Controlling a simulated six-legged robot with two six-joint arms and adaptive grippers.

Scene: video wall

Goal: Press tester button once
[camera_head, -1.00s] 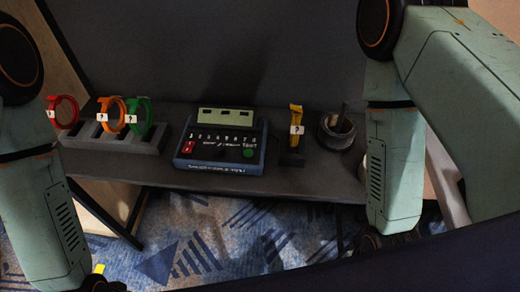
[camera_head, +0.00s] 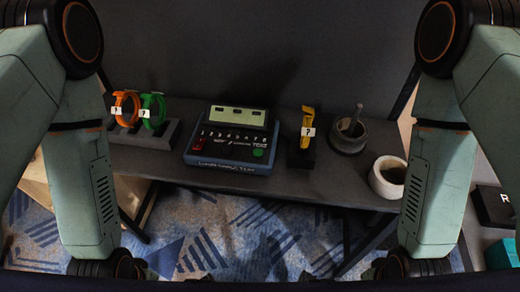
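The tester (camera_head: 225,163) is a dark blue box on the grey table in the middle of the view. It has a pale green display (camera_head: 238,116) at its back and a row of small numbered marks. A green round button (camera_head: 258,153) is at its right, beside white lettering. A red switch (camera_head: 198,143) is at its left. My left arm (camera_head: 85,180) and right arm (camera_head: 435,190) hang down at either side, well apart from the tester. Both grippers are out of view below the picture. Nothing covers the green button.
A grey rack (camera_head: 150,137) with orange (camera_head: 125,97) and green (camera_head: 160,112) rings stands left. Right of the tester are a yellow strap on a black stand (camera_head: 301,158), a dark mortar (camera_head: 347,136) and a pale pot (camera_head: 385,177). Patterned carpet lies below.

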